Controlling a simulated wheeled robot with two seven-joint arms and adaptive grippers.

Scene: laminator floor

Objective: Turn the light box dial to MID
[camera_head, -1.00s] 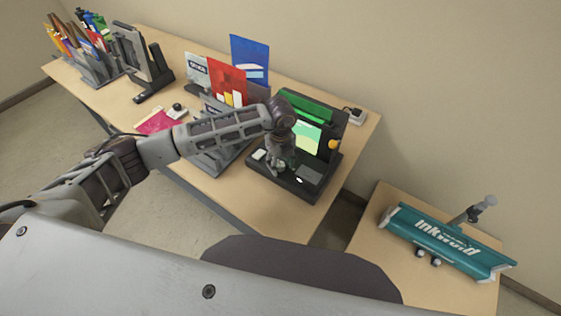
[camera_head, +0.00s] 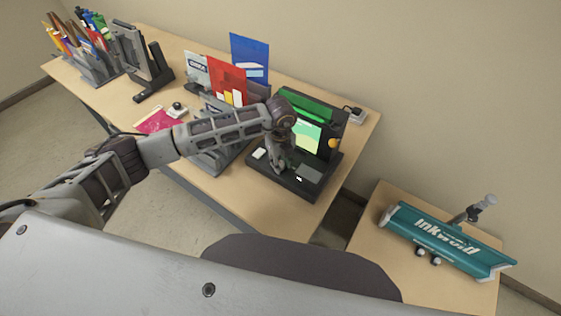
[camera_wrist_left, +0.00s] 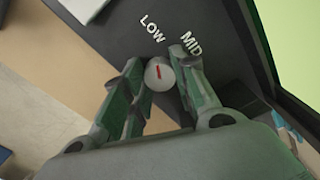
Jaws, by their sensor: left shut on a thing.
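The light box (camera_head: 282,184) is a black unit with a lit green panel (camera_head: 307,137) at the right end of the long table. In the left wrist view, its dial (camera_wrist_left: 159,75) is a small round light-grey knob with a short red mark. White LOW and MID labels are printed on the dark surface beyond it, and the red mark slants towards the LOW side. My left gripper (camera_head: 277,168) reaches down to the base of the light box. In the left wrist view, its two fingers (camera_wrist_left: 160,80) are shut on the dial, one on each side. My right gripper is not in view.
Left of the light box stands a rack with red and blue cards (camera_head: 227,82). A teal Inkvoid laminator (camera_head: 440,240) is on a separate table at the right. A power strip (camera_head: 352,115) sits behind.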

